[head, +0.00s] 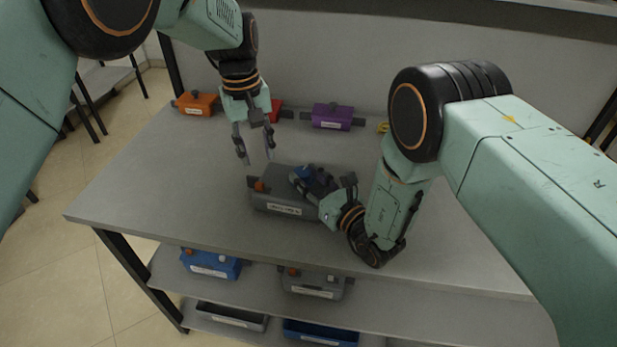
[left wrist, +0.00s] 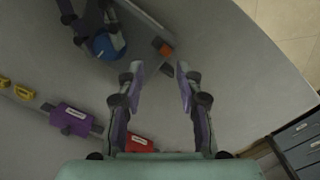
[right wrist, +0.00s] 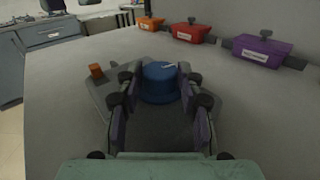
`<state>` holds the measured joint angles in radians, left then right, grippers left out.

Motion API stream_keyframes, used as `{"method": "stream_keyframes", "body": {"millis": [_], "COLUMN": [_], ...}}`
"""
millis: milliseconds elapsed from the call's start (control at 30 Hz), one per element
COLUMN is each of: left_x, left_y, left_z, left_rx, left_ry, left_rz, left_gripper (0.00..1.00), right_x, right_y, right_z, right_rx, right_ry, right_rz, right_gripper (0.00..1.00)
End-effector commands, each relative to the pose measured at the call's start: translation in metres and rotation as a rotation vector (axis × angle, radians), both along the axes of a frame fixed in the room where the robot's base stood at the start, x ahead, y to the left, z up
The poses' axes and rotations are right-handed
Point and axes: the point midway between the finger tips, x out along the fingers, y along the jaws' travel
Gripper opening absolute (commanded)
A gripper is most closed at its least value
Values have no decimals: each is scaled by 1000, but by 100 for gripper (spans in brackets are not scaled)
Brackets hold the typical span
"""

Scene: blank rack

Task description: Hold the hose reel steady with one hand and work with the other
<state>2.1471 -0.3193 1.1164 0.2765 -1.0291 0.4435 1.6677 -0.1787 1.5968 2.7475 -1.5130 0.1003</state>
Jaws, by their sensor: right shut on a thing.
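A grey labelled unit (head: 283,200) lies on the tabletop; it may be the hose reel, but I cannot read its label. It has an orange block (head: 260,186) at its left end and a round blue knob (right wrist: 160,88) on top. My right gripper (head: 312,181) is shut on the blue knob, with a finger on each side in the right wrist view. My left gripper (head: 256,158) is open and empty, pointing down above the table behind the unit's left end. In the left wrist view, the orange block (left wrist: 162,47) shows just beyond its parted fingertips (left wrist: 160,68).
Orange (head: 197,103), red (head: 276,110) and purple (head: 332,116) labelled units line the back of the table (head: 140,190). A yellow piece (head: 383,127) is partly hidden by my right arm. Lower shelves hold a blue unit (head: 210,264), a grey unit (head: 313,284) and trays. The table's left part is clear.

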Motion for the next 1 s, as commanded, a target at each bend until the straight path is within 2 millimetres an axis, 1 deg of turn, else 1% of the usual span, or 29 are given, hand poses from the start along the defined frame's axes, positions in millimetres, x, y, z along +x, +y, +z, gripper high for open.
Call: {"method": "stream_keyframes", "body": {"millis": [33,100,200,300,400,567,667,1000], "left_x": [0,1,2,4,4,4,3,3], "left_y": [-1,0,2,5,6,6,6,6], "left_z": [0,0,1,1,1,-1,-7,-49], "left_rx": [12,28,43,51,54,52,51,51], "left_ry": [-10,-21,-32,-37,-40,-41,-39,-37], "left_rz": [-92,-221,-382,-508,-593,-653,-659,-656], "left_gripper": [36,36,36,36,36,36,36,36], "right_x": [0,0,0,0,0,0,0,0], "right_y": [0,0,0,0,0,0,0,0], "right_z": [1,1,1,1,1,1,1,1], "right_rx": [2,2,2,2,2,2,2,2], "right_ry": [-1,-1,-1,-1,-1,-1,-1,-1], "right_rz": [1,1,1,1,1,0,1,1], "right_gripper": [0,0,0,0,0,0,0,0]}}
